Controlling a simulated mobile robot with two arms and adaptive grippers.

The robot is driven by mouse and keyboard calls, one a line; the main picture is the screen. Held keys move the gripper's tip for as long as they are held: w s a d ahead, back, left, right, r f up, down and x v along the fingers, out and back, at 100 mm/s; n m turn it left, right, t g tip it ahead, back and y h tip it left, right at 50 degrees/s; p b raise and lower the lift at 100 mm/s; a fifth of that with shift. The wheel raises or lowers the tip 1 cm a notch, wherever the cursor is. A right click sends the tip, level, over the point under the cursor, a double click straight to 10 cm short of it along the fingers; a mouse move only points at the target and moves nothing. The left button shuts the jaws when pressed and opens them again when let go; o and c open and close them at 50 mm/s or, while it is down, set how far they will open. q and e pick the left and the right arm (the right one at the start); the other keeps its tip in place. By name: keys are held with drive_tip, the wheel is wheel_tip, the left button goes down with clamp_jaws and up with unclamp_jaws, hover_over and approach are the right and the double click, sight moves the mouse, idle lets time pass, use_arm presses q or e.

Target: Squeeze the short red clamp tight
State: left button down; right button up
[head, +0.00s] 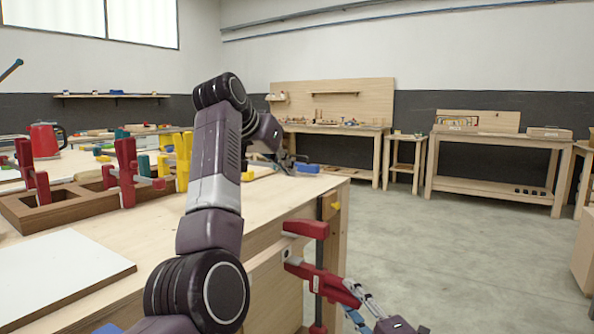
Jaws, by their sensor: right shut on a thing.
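A red clamp (320,281) is upright at the right end of the near workbench (262,215), with its upper jaw by the bench's edge. My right gripper (357,297), at the bottom of the view, is shut on the clamp's right side. I cannot tell whether the clamp's jaws press on the wood. My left arm crosses the middle of the view. My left gripper (287,161) is over the bench's far right corner, close to a small blue block (307,169). Its fingers are small and partly hidden, so its opening is unclear.
A brown wooden rack (70,203) on the bench holds red clamps (126,168), with yellow clamps (182,158) and green ones nearby. A white board (60,268) lies at the front left. A red kettle (46,139) stands behind. The floor (455,255) to the right is clear.

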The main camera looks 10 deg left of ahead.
sight(295, 221)
drive_tip(key=shift+r, duration=0.15)
use_arm(q)
drive_tip(key=shift+m, duration=0.4)
drive_tip(key=shift+s+d+f, duration=0.1)
drive_tip(key=shift+d+f, duration=0.3)
drive_tip(key=shift+f, duration=1.1)
drive_tip(key=shift+d+f, duration=0.35)
drive_tip(key=shift+f, duration=1.2)
drive_tip(key=shift+s+d+f, duration=0.1)
drive_tip(key=shift+d+f, duration=0.3)
drive_tip(key=shift+f, duration=1.1)
use_arm(e)
drive_tip(key=shift+a, duration=0.15)
drive_tip(key=shift+a, duration=0.2)
drive_tip(key=shift+f, duration=0.6)
use_arm(q)
drive_tip(key=shift+w+a, duration=0.1)
drive_tip(key=shift+a, duration=0.15)
drive_tip(key=shift+f, duration=1.35)
